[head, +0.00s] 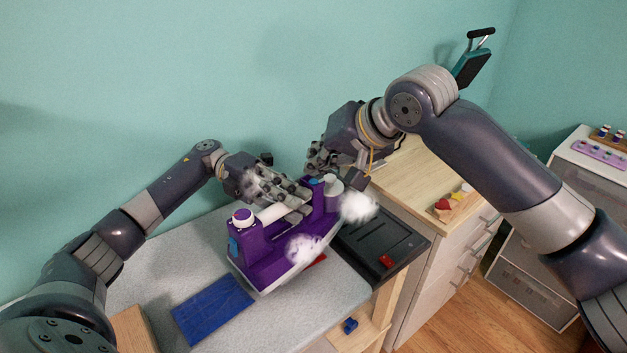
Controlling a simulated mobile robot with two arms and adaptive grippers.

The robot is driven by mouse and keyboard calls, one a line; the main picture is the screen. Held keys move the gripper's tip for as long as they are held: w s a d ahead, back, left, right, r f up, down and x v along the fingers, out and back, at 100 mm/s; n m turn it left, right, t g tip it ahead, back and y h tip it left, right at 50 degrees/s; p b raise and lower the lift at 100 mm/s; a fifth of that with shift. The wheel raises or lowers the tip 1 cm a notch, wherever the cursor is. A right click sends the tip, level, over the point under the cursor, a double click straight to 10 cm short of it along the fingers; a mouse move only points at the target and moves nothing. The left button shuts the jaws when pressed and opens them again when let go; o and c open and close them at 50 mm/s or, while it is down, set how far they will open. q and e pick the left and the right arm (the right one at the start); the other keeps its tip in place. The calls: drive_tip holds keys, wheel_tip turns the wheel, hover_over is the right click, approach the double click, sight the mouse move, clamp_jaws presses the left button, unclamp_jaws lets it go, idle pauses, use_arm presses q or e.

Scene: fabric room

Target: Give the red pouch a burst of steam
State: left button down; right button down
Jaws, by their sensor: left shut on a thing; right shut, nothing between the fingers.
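A purple and white iron (262,262) is over the grey ironing surface (150,262). My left gripper (296,203) is shut around its white handle. The red pouch (317,261) shows only as a thin red strip at the iron's lower right edge; the iron hides the rest. I cannot tell whether the iron touches it. White steam puffs (305,248) hang at the iron's near side and beside its right end. My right gripper (335,171) is shut and empty, close above the iron's right end; contact is unclear.
A blue cloth piece (212,307) lies left of the iron. A black tray (360,262) with a red part is at its right. A wooden-topped drawer cabinet (417,180) stands behind, with small coloured items on it. A small blue object (350,326) is on a lower shelf.

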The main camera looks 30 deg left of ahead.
sight(318, 181)
use_arm(q)
drive_tip(key=shift+r, duration=0.2)
use_arm(e)
drive_tip(key=shift+r, duration=0.15)
wheel_tip(318, 181, up, 5)
drive_tip(key=shift+f, duration=0.1)
idle(0.5)
use_arm(q)
drive_tip(key=shift+r, duration=0.1)
